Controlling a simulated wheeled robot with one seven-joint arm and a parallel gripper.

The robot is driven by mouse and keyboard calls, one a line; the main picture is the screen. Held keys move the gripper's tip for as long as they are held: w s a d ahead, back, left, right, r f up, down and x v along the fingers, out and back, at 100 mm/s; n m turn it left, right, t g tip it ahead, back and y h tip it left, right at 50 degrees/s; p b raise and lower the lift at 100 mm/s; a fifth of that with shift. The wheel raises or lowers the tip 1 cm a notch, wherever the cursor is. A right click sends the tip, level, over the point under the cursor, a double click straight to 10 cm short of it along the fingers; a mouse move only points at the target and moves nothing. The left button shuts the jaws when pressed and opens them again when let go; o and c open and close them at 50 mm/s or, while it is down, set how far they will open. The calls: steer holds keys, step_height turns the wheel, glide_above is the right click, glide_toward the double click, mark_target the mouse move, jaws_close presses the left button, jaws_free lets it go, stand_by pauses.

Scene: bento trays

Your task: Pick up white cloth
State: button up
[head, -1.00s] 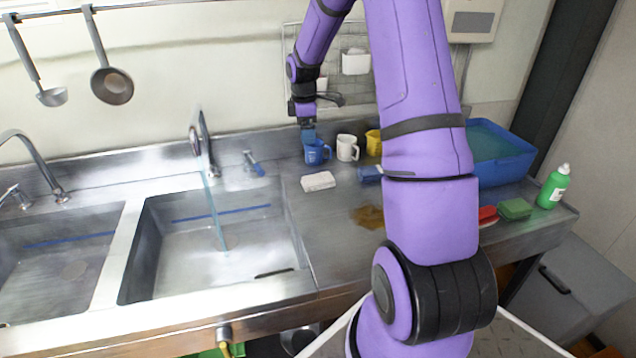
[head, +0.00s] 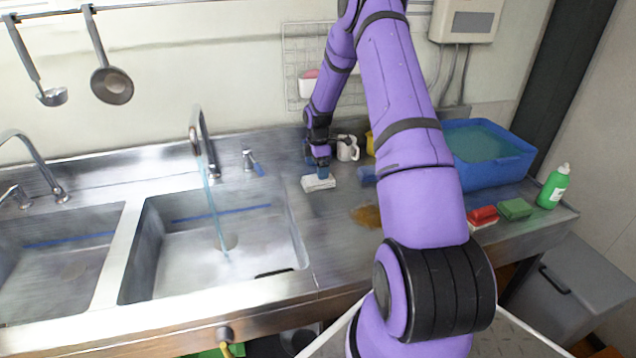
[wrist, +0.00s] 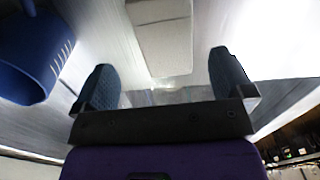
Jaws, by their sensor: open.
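The white cloth (head: 319,183) lies folded as a small block on the steel counter, just right of the right sink. In the wrist view the cloth (wrist: 163,40) shows ahead of and between my two blue fingers, with clear space on both sides of it. My gripper (head: 322,172) is low over the cloth in the head view and covers part of it. In the wrist view my gripper (wrist: 165,82) is open and empty. I cannot tell whether the fingertips touch the counter.
A blue mug (wrist: 35,55) stands close to my left finger in the wrist view. A white mug (head: 347,148) is behind right. A blue cloth (head: 367,176) and a brown spill (head: 367,216) lie to the right. The right sink (head: 215,240) opens to the left.

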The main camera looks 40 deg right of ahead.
mark_target(318, 181)
steer(key=shift+s+a+f, duration=0.15)
steer(key=shift+f, duration=1.2)
steer(key=shift+s+a+f, duration=0.1)
steer(key=shift+f, duration=1.25)
steer(key=c, duration=1)
